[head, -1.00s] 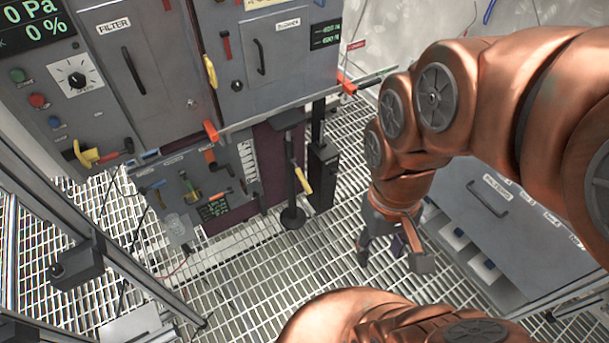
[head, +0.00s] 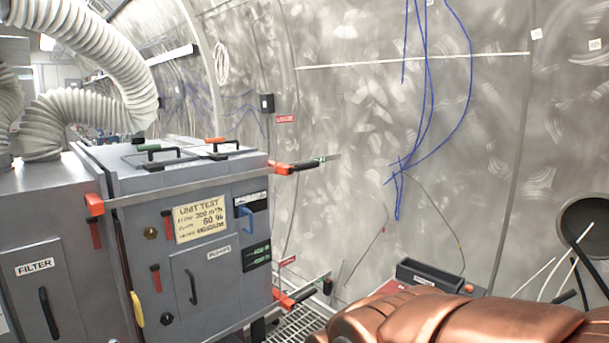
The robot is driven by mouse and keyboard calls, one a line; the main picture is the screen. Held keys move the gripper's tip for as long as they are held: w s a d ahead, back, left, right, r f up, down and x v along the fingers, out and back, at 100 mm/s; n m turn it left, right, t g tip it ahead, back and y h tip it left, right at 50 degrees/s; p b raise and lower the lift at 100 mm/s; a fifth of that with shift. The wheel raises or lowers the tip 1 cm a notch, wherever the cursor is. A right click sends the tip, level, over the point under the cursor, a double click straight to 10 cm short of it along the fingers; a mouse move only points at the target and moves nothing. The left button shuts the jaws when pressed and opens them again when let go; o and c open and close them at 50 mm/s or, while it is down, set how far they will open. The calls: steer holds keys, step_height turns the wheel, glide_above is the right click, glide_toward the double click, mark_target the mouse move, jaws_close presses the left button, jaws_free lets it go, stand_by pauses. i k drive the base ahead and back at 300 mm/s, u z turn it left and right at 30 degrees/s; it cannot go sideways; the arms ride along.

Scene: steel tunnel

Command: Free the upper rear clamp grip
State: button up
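The grey filter unit (head: 150,240) fills the left of the head view. A metal bar (head: 185,187) runs across its upper front. At the bar's far right end is an upper clamp with an orange body (head: 280,168) and a black grip (head: 303,165), lying along the bar past the unit's corner. A small green part shows at the grip's tip. This looks like the upper rear clamp; whether it is locked I cannot tell. A similar lower clamp (head: 284,299) sits below at the lower right corner. My gripper is out of view; only a copper arm link shows at the bottom.
An orange clamp part (head: 94,205) sits at the upper bar's left end. White ribbed hoses (head: 95,35) hang over the unit at upper left. The curved steel wall (head: 360,120) stands behind, with blue cables (head: 428,110). A dark open box (head: 430,277) is at lower right.

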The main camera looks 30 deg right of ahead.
mark_target(316, 164)
steer(key=u, duration=0.6)
steer(key=i, duration=1.2)
steer(key=z, duration=0.55)
